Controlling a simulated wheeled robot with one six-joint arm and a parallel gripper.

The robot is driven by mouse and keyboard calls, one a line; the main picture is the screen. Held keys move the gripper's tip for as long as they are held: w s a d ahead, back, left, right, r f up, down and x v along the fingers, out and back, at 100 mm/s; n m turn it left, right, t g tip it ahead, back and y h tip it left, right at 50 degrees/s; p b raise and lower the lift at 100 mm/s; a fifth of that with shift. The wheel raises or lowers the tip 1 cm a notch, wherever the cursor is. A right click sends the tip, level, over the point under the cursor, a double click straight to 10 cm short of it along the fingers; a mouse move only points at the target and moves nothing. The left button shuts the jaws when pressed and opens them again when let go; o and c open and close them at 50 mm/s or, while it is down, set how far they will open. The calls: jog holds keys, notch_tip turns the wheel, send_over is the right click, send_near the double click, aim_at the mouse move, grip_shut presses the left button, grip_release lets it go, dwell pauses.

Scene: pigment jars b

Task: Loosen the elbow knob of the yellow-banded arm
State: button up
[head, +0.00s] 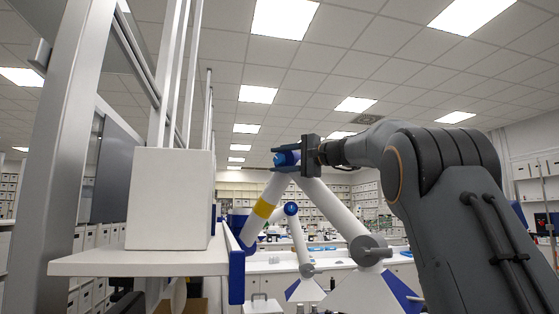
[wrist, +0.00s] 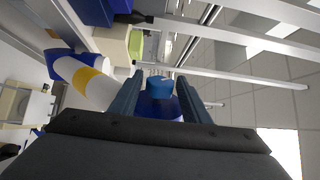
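The yellow-banded arm has white links, with a yellow band (head: 263,209) on the link below its elbow. The band also shows in the wrist view (wrist: 90,83). Its blue elbow knob (wrist: 160,83) is in the middle of the wrist view, on a darker blue joint (wrist: 160,106). My gripper (head: 280,159) is at the elbow in the head view, with one finger above the knob and one below. In the wrist view the fingers of my gripper (wrist: 160,80) stand either side of the knob, with a narrow gap showing on each side. How far the fingertips reach past the knob is unclear.
A white box (head: 168,200) stands on a white shelf (head: 140,262) at the left, beside grey uprights. A second white arm with a blue joint (head: 291,209) and no yellow band stands behind. White benches and shelves of jars fill the background.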

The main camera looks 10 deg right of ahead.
aim_at(284, 157)
jog(key=c, duration=0.8)
jog(key=shift+o, duration=0.2)
jog(key=shift+r+g+h+p, duration=0.2)
jog(key=shift+g+h+p, duration=0.2)
jog(key=shift+p, duration=0.35)
jog(key=shift+f+g+h, duration=0.15)
jog(key=shift+g+h, duration=0.35)
jog(key=shift+g, duration=0.2)
jog(key=o, duration=1)
jog(key=shift+o, duration=0.2)
jog(key=shift+b+v, duration=1.5)
jog(key=shift+v, duration=2.4)
